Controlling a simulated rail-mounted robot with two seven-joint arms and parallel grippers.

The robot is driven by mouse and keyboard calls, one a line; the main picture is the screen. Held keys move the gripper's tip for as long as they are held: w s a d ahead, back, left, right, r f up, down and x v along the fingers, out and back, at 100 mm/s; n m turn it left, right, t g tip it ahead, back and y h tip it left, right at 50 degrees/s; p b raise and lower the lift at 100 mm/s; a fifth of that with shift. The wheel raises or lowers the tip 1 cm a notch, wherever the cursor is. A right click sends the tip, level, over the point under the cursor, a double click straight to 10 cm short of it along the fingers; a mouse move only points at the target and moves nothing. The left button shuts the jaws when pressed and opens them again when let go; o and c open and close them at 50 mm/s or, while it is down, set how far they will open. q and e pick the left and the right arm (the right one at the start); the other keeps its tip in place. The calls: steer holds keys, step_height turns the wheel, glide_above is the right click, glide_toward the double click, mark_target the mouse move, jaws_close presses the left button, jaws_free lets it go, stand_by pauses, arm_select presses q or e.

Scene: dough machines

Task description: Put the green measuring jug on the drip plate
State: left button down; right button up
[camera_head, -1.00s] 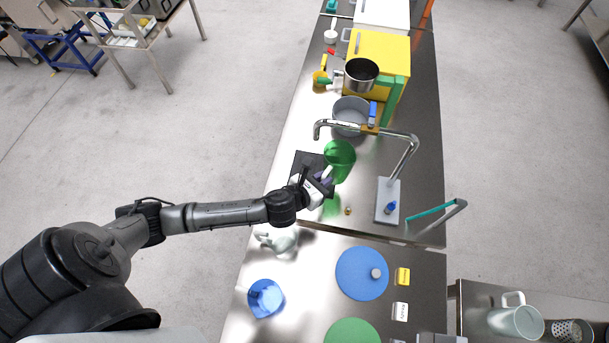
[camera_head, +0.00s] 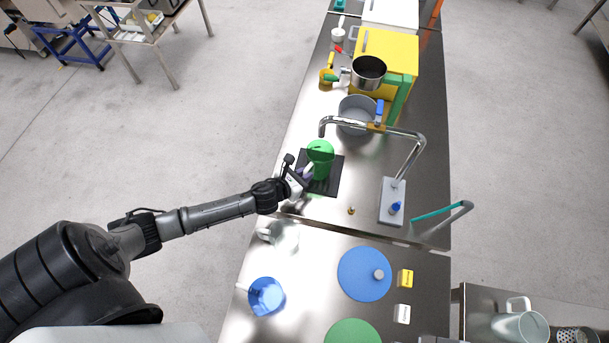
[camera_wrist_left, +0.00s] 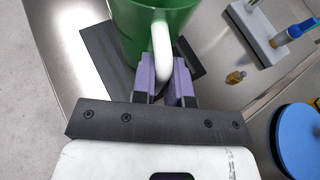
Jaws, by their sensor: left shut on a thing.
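The green measuring jug (camera_head: 320,158) is upright at the black drip plate (camera_head: 333,183) in the head view. It covers part of the plate; whether its base touches the plate I cannot tell. My left gripper (camera_head: 304,176) is shut on the jug's white handle. In the left wrist view the purple fingers of my left gripper (camera_wrist_left: 166,82) pinch that handle, with the green jug (camera_wrist_left: 140,30) just beyond and the drip plate (camera_wrist_left: 98,42) under it. My right gripper is not in view.
A small brass piece (camera_head: 351,210) lies in front. A clear jug (camera_head: 285,236) and a blue jug (camera_head: 266,296) stand nearer.

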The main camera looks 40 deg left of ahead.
arm_select(q)
steer(key=shift+f, duration=0.2)
steer(key=c, duration=1.1)
jaws_free()
steer(key=shift+r, duration=0.15)
steer(key=v, duration=1.2)
steer(key=shift+a, duration=0.1)
